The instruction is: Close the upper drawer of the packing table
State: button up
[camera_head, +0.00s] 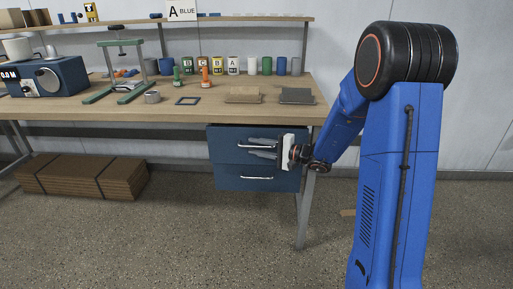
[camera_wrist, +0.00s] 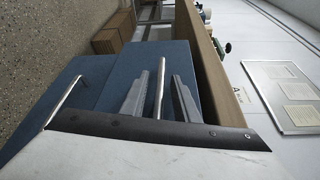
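The packing table (camera_head: 150,111) has a blue cabinet under its right end with two drawers. The upper drawer (camera_head: 225,142) appears to stand slightly forward of the lower one; how far is hard to tell. Its bar handle (camera_head: 245,147) shows in the wrist view (camera_wrist: 160,82) between my two grey fingers. My gripper (camera_head: 262,147) is at the upper drawer front, with its fingers on either side of the handle and visible gaps between. The drawer's inside is hidden.
The lower drawer (camera_head: 235,181) has its own handle just below my gripper. A table leg (camera_head: 303,215) stands close to the right. Flat cardboard (camera_head: 85,178) lies on the floor at left. Bottles, cans and a stamp stand (camera_head: 122,70) are on the tabletop. The floor in front is clear.

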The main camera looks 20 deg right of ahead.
jog(key=shift+c, duration=0.7)
grip_shut()
jog(key=shift+w+d, duration=0.25)
jog(key=shift+w, duration=0.4)
jog(key=shift+w+d, duration=0.2)
jog(key=shift+w, duration=0.45)
jog(key=shift+w+d, duration=0.25)
jog(key=shift+w, duration=0.4)
jog(key=shift+o, duration=0.7)
grip_release()
jog(key=v, duration=1.7)
jog(key=shift+d, duration=0.2)
